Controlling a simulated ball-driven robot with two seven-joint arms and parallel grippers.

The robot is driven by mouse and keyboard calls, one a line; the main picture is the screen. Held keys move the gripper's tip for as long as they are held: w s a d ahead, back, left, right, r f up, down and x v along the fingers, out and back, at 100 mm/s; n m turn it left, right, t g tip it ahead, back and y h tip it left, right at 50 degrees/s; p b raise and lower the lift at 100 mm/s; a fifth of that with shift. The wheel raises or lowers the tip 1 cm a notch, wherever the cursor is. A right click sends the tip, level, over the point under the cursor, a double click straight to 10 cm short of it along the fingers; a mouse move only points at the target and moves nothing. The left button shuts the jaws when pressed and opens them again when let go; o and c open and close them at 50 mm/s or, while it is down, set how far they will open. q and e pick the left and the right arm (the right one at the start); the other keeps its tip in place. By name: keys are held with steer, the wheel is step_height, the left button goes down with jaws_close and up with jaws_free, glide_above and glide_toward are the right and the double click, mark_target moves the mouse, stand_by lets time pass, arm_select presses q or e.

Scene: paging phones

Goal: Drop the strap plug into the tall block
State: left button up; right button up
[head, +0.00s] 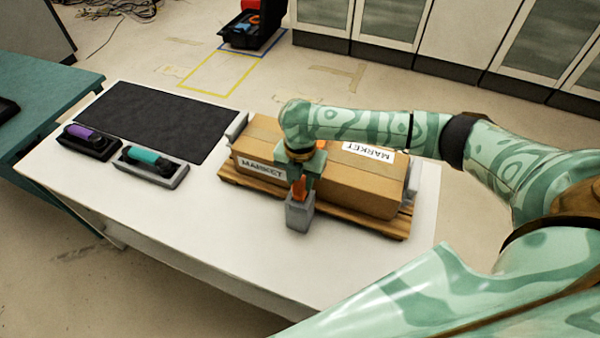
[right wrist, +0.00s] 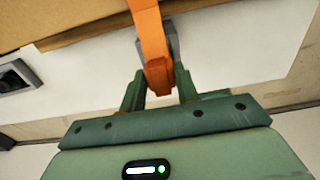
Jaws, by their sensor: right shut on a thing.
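The grey tall block (head: 299,214) stands upright on the white table, in front of the cardboard boxes. My right gripper (head: 301,180) is directly above it, pointing down, and is shut on the orange strap plug (head: 298,192). The plug's lower end meets the top of the block; I cannot tell whether it is inside the opening. In the right wrist view the orange strap (right wrist: 151,40) runs up from between the fingers (right wrist: 160,82). Part of the grey block (right wrist: 172,42) shows behind it. My left gripper is not in view.
Cardboard boxes (head: 375,185) lie on a wooden pallet (head: 385,225) just behind the block. A purple handset (head: 82,132) and a teal handset (head: 147,155) rest in cradles at the left, by a dark mat (head: 155,120). The table's front left is clear.

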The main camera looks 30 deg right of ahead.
steer(key=shift+f, duration=0.8)
steer(key=shift+p, duration=0.4)
stand_by(0.7)
steer(key=shift+r+p, duration=0.1)
steer(key=shift+p, duration=0.35)
steer(key=shift+f+b, duration=0.35)
steer(key=shift+f, duration=0.35)
steer(key=o, duration=0.7)
